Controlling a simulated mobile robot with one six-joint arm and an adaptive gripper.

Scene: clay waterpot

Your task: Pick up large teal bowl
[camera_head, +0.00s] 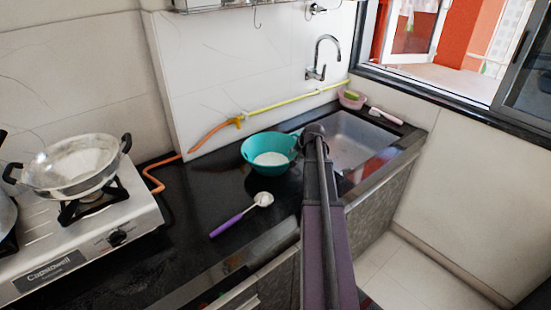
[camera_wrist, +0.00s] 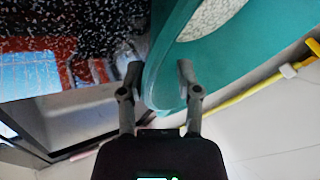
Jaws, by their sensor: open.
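The large teal bowl (camera_head: 256,147) sits upright on the black counter, left of the sink, with something white in it. In the wrist view the bowl (camera_wrist: 168,40) fills the upper middle, with white grainy contents visible inside. My gripper (camera_wrist: 159,72) is open, one finger on each side of the bowl's near wall. I cannot tell whether either finger touches it. In the head view my gripper (camera_head: 312,134) is at the bowl's right side, and its fingertips are hard to make out.
A ladle with a purple handle (camera_head: 232,222) lies in front of the bowl. A stove with a metal pan (camera_head: 78,165) is at left. The sink (camera_head: 352,140) is at right, with a tap (camera_head: 321,60) behind. A yellow and orange hose (camera_head: 290,105) runs along the wall.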

